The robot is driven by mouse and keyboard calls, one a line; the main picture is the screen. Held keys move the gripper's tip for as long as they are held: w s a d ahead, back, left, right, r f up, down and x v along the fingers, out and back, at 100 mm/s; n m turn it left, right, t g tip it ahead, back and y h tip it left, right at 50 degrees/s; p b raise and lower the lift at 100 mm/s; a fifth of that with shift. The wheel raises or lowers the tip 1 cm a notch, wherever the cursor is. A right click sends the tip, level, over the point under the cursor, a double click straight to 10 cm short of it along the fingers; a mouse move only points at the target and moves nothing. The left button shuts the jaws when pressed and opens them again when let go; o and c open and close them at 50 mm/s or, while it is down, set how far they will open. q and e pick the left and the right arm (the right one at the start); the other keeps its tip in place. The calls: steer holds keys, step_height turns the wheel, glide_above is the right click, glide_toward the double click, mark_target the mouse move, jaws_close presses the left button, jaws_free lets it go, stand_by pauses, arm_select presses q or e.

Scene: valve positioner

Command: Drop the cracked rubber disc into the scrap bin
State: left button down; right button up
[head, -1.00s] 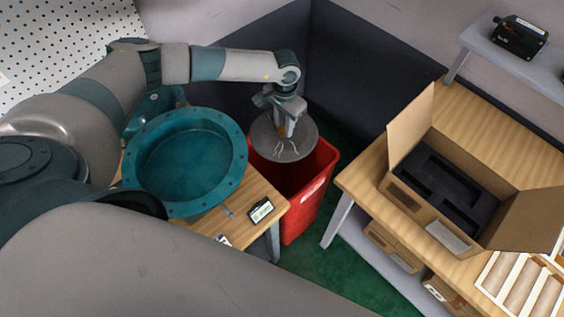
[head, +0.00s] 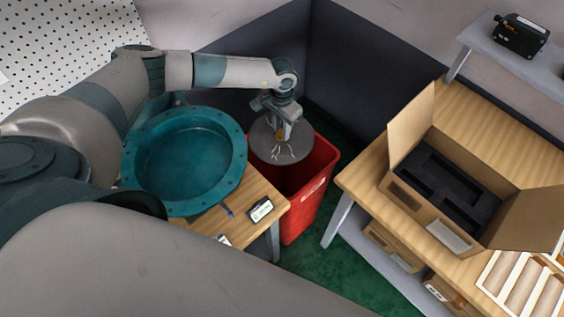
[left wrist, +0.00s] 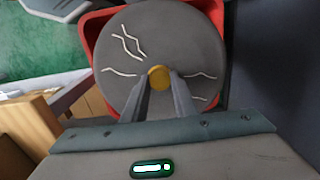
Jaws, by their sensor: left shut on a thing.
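The cracked rubber disc (head: 268,150) is a round grey plate with pale crack lines and a brass-coloured knob at its middle. My left gripper (head: 284,132) is shut on the disc by this knob; in the left wrist view both fingers (left wrist: 160,85) meet at the knob and the disc (left wrist: 150,40) shows its cracks. The red scrap bin (head: 308,196) stands on the floor between two tables. The disc is over the bin's mouth, around rim height, and hides part of the opening. In the left wrist view the bin's red rim (left wrist: 97,30) shows around the disc. My right gripper is not in view.
A teal flanged housing (head: 188,160) sits on the left wooden table (head: 262,190), beside a small label device (head: 261,209). The right table (head: 370,180) holds an open cardboard box (head: 412,199). Dark partition panels (head: 340,75) stand behind the bin.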

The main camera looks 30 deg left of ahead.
arm_select(q)
steer(key=shift+f+b, duration=0.55)
steer(key=shift+f, duration=1.05)
steer(key=c, duration=1.4)
jaws_free()
steer(key=shift+o, duration=0.2)
steer(key=shift+r, duration=0.15)
step_height(320, 180, up, 17)
steer(key=b, duration=0.6)
